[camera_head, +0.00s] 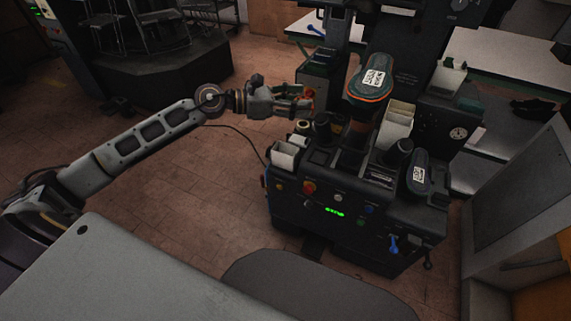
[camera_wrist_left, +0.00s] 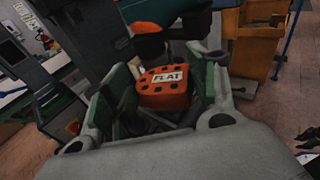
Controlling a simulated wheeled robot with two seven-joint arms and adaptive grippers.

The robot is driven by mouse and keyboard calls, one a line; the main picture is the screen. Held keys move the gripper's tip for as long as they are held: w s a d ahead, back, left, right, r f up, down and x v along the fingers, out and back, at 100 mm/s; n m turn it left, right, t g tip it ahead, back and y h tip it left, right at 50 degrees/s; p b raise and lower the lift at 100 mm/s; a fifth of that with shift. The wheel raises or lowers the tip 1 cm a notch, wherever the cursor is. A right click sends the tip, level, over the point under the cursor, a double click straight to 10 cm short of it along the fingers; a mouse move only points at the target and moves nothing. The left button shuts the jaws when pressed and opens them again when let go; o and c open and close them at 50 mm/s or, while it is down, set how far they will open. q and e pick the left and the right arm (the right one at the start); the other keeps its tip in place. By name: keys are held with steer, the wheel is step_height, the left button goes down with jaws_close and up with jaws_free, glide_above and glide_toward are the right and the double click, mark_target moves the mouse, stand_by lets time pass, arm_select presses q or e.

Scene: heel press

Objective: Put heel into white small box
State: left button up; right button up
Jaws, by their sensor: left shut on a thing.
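My left gripper (camera_head: 300,99) is stretched out to the left side of the press, above and behind its left front part. It is shut on an orange-red heel labelled FLAT (camera_wrist_left: 165,92), which sits between the green-padded fingers in the left wrist view. A small orange patch of the heel shows at the fingertips in the head view. A small white box (camera_head: 284,158) is mounted at the front left of the press, nearer to me than the gripper and apart from it. My right gripper is out of view.
The dark press (camera_head: 330,222) carries black cylinders, a shoe form with an orange rim (camera_head: 369,79) and a taller white box (camera_head: 396,128). Another white box (camera_head: 449,76) stands at back right. A dark shoe form (camera_head: 418,172) is at right. Floor left of the press is open.

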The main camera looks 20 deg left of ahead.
arm_select(q)
steer(key=s+a+f+n+t+y, duration=0.2)
steer(key=a+f+y, duration=0.1)
steer(key=f, duration=0.5)
steer(key=s+a+f+n+t+y, duration=0.2)
steer(key=s+a+f+n, duration=0.1)
steer(key=f, duration=0.6)
steer(key=s+a+f+n+t+y, duration=0.2)
steer(key=a+f+y, duration=0.1)
steer(key=f, duration=0.5)
steer(key=s+d+f+n+y, duration=0.1)
steer(key=d+n+y, duration=0.2)
steer(key=d, duration=0.3)
steer(key=shift+s+d+f+t+y, duration=0.2)
steer(key=shift+f+t+y, duration=0.1)
steer(key=shift+y, duration=0.3)
steer(key=shift+d, duration=0.15)
steer(key=shift+s+d+r+n+y, duration=0.1)
steer(key=shift+s+n+y, duration=0.2)
steer(key=shift+y, duration=0.1)
